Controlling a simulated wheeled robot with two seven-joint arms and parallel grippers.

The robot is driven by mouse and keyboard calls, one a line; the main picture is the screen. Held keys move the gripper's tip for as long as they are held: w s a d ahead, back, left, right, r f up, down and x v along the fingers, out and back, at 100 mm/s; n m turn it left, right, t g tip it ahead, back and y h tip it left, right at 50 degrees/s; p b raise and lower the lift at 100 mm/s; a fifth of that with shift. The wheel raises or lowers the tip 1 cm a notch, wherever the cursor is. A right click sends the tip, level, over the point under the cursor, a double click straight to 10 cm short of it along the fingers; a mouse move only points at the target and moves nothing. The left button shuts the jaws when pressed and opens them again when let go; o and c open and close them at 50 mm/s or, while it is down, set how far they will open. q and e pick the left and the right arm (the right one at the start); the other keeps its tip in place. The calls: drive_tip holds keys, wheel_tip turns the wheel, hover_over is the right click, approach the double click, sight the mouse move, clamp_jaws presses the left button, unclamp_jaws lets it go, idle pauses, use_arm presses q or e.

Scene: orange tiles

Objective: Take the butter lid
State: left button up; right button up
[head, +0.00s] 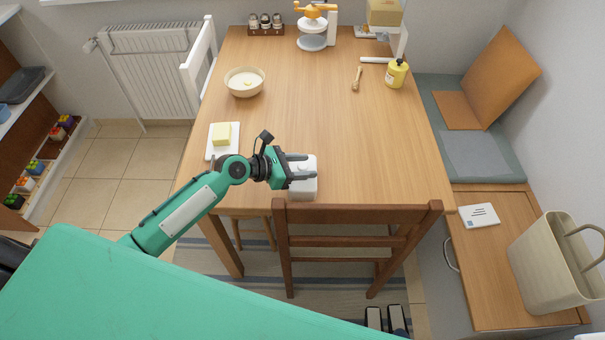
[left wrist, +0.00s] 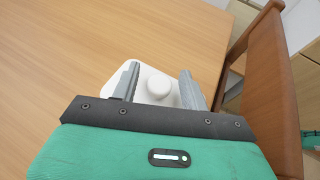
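The white butter lid (head: 303,184) lies on the table near its front edge, by the chair back. In the left wrist view the lid (left wrist: 148,74) shows its round knob (left wrist: 158,85) between my fingers. My left gripper (head: 299,170) is open over the lid, with one finger on each side of the knob; I cannot tell whether they touch it. The left gripper also shows in the left wrist view (left wrist: 159,82). The butter (head: 221,134) sits uncovered on its white dish (head: 235,149) to the left. My right gripper is not in view.
A wooden chair (head: 358,215) stands against the front of the table (head: 310,110). A bowl (head: 245,82), a yellow bottle (head: 396,73) and a wooden tool (head: 357,78) are farther back. The table's middle is clear.

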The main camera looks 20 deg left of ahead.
use_arm(q)
clamp_jaws()
drive_tip(key=shift+r, duration=0.1)
